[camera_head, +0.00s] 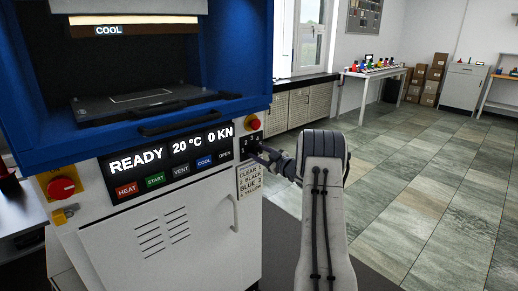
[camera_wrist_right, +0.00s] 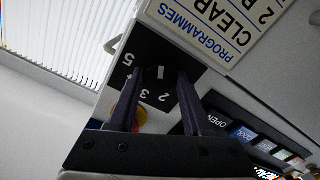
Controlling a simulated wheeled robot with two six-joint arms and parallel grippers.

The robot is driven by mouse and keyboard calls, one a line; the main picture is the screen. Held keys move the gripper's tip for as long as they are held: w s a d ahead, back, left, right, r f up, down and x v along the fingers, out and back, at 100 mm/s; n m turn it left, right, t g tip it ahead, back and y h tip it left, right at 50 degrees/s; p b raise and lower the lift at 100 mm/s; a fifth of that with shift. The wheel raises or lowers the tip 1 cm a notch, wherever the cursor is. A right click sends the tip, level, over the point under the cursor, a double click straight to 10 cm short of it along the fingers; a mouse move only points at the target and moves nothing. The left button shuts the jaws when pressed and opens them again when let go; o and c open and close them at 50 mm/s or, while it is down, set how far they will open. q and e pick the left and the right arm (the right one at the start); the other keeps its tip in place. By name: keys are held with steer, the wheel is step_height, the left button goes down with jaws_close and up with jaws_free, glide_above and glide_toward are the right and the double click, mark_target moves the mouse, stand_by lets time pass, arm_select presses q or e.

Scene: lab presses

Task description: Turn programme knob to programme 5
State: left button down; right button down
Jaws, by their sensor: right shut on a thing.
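The programme knob (camera_wrist_right: 158,72) is black on a black dial panel (camera_wrist_right: 145,48) and shows a short white mark. Digits 2, 3, 4 and 5 read around it in the right wrist view. The 1 is not clear, and I cannot tell which digit the mark points to. My right gripper (camera_wrist_right: 157,80) has its fingers on either side of the knob and is shut on it. In the head view the right gripper (camera_head: 264,156) reaches the dial panel (camera_head: 252,142) at the press's right front. My left gripper is not in view.
The blue and white press (camera_head: 205,235) shows READY, 20 °C and 0 KN. A red button (camera_head: 254,124) sits just above the dial; a programmes label (camera_head: 249,181) is below. Another red knob (camera_head: 61,188) is at left. Open tiled floor (camera_head: 430,190) lies to the right.

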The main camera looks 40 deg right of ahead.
steer(key=shift+s+d+m+p, duration=0.1)
steer(key=shift+m+p, duration=0.2)
steer(key=shift+m, duration=0.3)
steer(key=shift+f, duration=0.1)
steer(key=shift+c, duration=1.6)
jaws_free()
steer(key=s, duration=1)
steer(key=shift+s+d+b, duration=0.2)
steer(key=shift+d+b, duration=0.15)
